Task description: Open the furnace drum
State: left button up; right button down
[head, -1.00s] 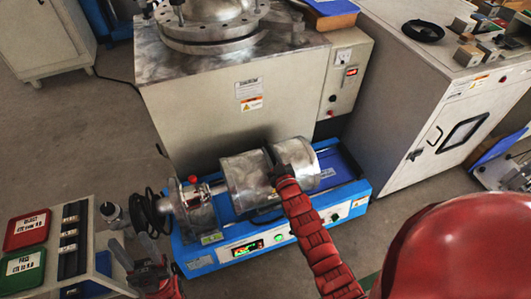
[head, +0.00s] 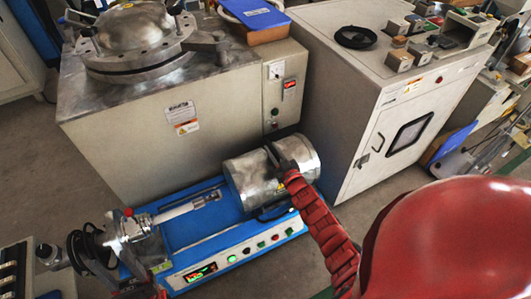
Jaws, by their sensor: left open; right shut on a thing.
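The silver furnace drum (head: 250,183) lies on its side on the blue machine base (head: 215,227). Its end assembly (head: 131,232), with a light shaft (head: 183,208), stands apart to the left, leaving a gap of bare blue base beneath the shaft. A black handwheel (head: 78,248) is on the assembly's left side. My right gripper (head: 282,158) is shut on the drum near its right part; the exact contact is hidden. My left gripper (head: 92,259) is open beside the handwheel, partly overlapping it; I cannot tell whether they touch.
A grey furnace cabinet (head: 150,140) with a round metal lid (head: 135,30) stands behind the base. A white cabinet (head: 335,95) stands to the right, with a black ring (head: 356,36) and small blocks on top. A control box (head: 22,275) is at lower left.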

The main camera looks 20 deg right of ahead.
jog(key=shift+d+f, duration=0.15)
jog(key=shift+d, duration=0.2)
jog(key=c, duration=0.8)
grip_release()
jog(key=s+p, duration=0.3)
jog(key=s, duration=1.4)
jog(key=shift+s+d, duration=0.2)
jog(key=shift+d, duration=0.05)
